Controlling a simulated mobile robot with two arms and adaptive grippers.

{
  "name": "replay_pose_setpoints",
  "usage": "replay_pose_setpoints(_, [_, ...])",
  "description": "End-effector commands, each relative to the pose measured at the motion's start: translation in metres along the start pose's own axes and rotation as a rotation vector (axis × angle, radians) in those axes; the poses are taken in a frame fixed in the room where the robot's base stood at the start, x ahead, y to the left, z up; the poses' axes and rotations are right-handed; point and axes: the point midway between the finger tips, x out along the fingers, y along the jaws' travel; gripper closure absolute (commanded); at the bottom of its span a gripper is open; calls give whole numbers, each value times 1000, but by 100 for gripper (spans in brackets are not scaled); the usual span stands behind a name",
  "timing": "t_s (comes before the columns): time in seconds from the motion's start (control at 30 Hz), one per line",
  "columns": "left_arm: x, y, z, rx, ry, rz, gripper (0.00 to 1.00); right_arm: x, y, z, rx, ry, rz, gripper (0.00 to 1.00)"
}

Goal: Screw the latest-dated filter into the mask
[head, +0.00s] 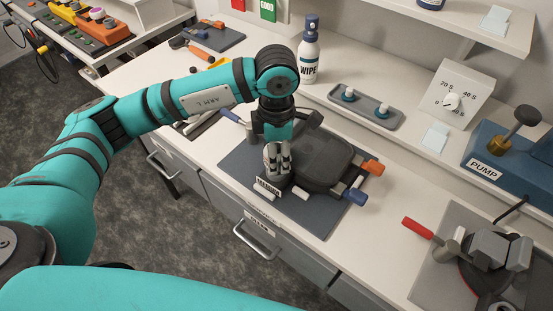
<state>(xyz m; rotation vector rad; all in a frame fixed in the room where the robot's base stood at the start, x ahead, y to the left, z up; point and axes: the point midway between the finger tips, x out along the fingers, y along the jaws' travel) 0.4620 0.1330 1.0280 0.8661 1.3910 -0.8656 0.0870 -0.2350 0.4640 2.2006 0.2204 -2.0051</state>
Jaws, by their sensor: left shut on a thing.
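My left gripper (277,160) points straight down over the dark mat and is shut on a dark piece (272,180), mostly hidden by the fingers. A small white label (268,187) with unreadable print shows at its front. Right beside it lies a large dark, rounded body (325,162), low on the mat. I cannot tell whether the held piece touches it, or which of them is the mask or the filter. No date is readable. My right gripper is not in view.
Orange (373,167) and blue (355,196) handled ends lie right of the dark body on the mat (305,218). Behind stand a wipe bottle (309,58), a grey tray (364,113) with two small knobbed pieces and a dial box (457,92). A blue pump (500,160) stands right.

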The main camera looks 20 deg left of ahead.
Motion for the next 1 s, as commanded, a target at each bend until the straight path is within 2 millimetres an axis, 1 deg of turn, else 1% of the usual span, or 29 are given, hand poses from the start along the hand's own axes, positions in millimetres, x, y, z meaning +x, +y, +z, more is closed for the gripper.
replay_pose_setpoints(0.03, [-7, 0, 0, 0, -1, 1, 94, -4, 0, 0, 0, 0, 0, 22])
replay_pose_setpoints(0.2, [-20, 0, 0, 1, -1, 0, 94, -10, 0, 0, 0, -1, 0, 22])
replay_pose_setpoints(0.37, [-27, 0, 0, 3, 0, 0, 94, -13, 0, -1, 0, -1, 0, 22])
replay_pose_setpoints(0.43, [-33, 0, 0, 25, 0, -1, 94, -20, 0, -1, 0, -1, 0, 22])
replay_pose_setpoints(0.53, [-50, 0, 1, 97, -2, -2, 94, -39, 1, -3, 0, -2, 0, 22])
replay_pose_setpoints(0.63, [-61, 0, 0, 179, -1, -4, 94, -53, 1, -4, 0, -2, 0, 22])
replay_pose_setpoints(0.77, [-66, 0, 0, 244, -1, -4, 94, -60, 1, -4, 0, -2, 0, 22])
replay_pose_setpoints(1.0, [-64, 0, 0, 254, 0, -2, 94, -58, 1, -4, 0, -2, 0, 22])
